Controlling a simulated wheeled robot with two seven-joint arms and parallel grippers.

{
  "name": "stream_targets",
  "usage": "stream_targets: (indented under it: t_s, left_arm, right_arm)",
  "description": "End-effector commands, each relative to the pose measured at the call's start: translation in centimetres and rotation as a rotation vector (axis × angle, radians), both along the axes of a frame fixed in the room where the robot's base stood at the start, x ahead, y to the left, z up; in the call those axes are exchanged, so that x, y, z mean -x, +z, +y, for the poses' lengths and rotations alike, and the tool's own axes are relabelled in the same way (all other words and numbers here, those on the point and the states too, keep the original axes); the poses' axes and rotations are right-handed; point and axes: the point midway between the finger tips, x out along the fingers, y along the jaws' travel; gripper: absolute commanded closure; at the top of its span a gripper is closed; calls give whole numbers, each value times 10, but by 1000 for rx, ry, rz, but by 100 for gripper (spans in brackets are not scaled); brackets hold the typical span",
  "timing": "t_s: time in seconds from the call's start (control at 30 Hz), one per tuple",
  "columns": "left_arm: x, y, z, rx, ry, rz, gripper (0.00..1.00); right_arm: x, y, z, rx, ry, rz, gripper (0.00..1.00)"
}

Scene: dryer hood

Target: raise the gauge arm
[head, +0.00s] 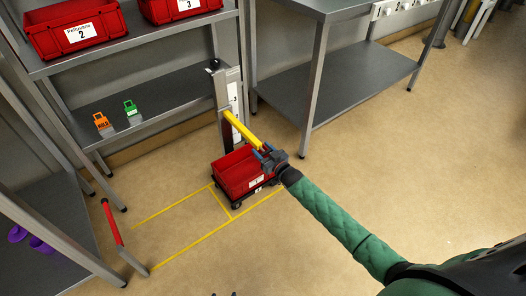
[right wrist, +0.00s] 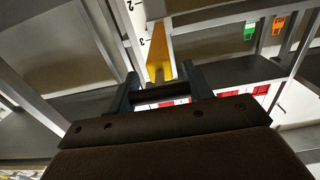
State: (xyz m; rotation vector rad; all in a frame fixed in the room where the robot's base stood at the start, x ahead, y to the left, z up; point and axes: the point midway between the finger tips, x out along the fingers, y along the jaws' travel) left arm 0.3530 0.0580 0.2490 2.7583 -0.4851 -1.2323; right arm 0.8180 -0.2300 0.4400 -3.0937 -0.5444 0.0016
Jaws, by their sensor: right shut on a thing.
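The gauge arm (head: 242,129) is a yellow bar. It slopes down to the right from a grey post with a white numbered scale (head: 235,97). My right gripper (head: 264,152) is at its lower end, above the red crate on the floor. In the right wrist view, the yellow arm (right wrist: 158,50) runs down to a dark crossbar (right wrist: 160,92) between the fingers, and the gripper is shut on this end. Two small dark tips show at the bottom edge of the head view; I cannot tell if they are my left gripper.
The red crate (head: 240,172) stands on a dark wheeled base near yellow floor lines (head: 183,206). A red-topped handle (head: 112,222) rises left. Orange (head: 101,122) and green (head: 130,107) tags stand on the shelf. A steel table (head: 335,85) is behind; the floor at right is clear.

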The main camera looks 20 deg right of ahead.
Motion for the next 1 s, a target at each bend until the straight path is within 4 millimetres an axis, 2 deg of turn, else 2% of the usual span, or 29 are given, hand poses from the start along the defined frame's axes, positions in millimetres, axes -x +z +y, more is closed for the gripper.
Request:
stream_targets:
  t_s: [0.07, 0.67, 1.0]
  left_arm:
    - [21, -16, 3, -14, -8, 77, 41]
    - [16, 13, 1, -11, -10, 66, 41]
    - [17, 32, 1, -10, -12, 69, 41]
  right_arm:
    - [0, 7, -1, 0, 0, -2, 90]
    - [-1, 37, -1, 0, -1, -2, 90]
    - [-1, 61, -1, 0, -1, -2, 90]
